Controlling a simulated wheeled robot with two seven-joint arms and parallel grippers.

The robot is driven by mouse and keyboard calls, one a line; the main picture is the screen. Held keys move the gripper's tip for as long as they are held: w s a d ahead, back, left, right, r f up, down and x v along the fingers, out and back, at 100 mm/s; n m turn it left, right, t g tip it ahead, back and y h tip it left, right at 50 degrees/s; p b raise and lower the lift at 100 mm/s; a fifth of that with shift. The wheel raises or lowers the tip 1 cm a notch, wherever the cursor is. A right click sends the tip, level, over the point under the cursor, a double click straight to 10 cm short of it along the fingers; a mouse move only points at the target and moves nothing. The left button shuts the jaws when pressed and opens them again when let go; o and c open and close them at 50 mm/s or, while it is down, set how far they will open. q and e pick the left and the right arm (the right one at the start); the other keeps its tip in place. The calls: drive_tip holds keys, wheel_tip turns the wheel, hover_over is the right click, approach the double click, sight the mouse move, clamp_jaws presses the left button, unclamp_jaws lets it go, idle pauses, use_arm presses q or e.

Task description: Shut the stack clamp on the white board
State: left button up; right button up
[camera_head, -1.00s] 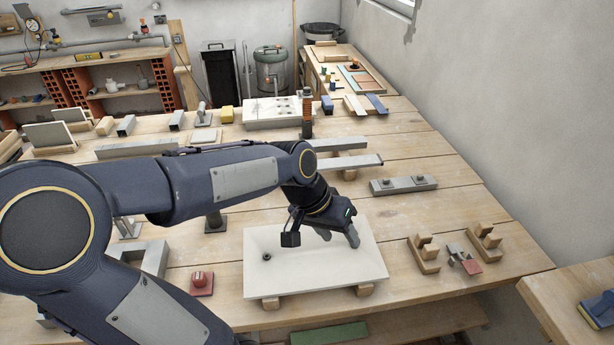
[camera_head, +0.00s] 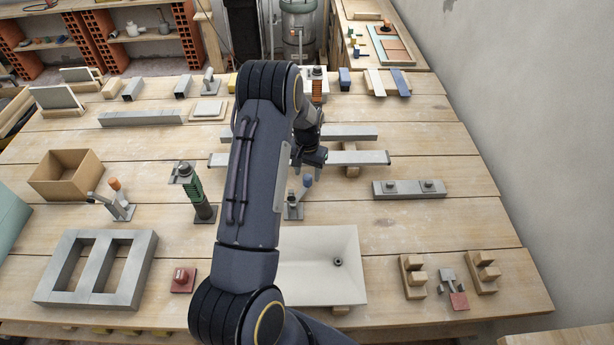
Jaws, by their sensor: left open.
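The white board (camera_head: 318,282) lies raised on wooden blocks near the table's front. A dark round fitting (camera_head: 338,262) shows on it, and my left arm covers its left part. A small lever clamp with a blue handle (camera_head: 306,182) stands just behind the board, its handle tilted up. It seems to be the stack clamp; its left part is hidden by my arm, and I cannot tell if it touches the board. My left gripper (camera_head: 309,168) is open, pointing down just above and behind the blue handle, near the grey bars. My right gripper is out of view.
Another lever clamp (camera_head: 120,205) with an orange handle and a green post clamp (camera_head: 203,200) stand to the left. Grey bars (camera_head: 350,158) lie behind the gripper. A grey frame (camera_head: 97,268), a red block (camera_head: 182,279) and wooden blocks (camera_head: 412,275) flank the board.

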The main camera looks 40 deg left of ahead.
sight(307, 177)
use_arm(q)
drive_tip(key=shift+f+b, duration=0.6)
drive_tip(key=shift+f, duration=1.2)
drive_tip(key=shift+c, duration=0.2)
clamp_jaws()
